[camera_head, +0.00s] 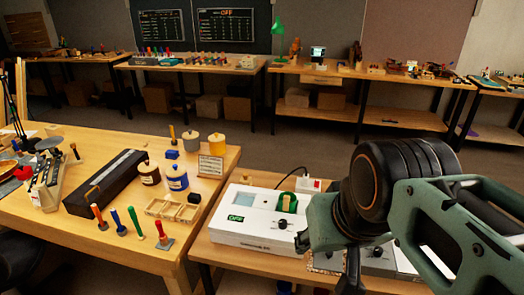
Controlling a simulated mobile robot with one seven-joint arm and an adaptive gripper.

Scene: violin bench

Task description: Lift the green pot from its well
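The green pot (287,202) sits in the top of a white bench unit (238,238) marked OFF. A pale wooden piece, perhaps its handle or a brush, rises at the pot. My arm comes in from the right, in front of the right part of the unit. Dark parts of my gripper (352,272) show low in the view, right of and nearer than the pot, apart from it in the picture. The arm hides much of the gripper, and its opening cannot be made out. Nothing is seen held.
A dark knob (283,224) is on the unit by the pot, and a small white box with a red light (310,184) stands behind. The left bench (100,240) holds blue (177,178), brown and yellow pots, colored-handled tools and a wooden tray (172,209).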

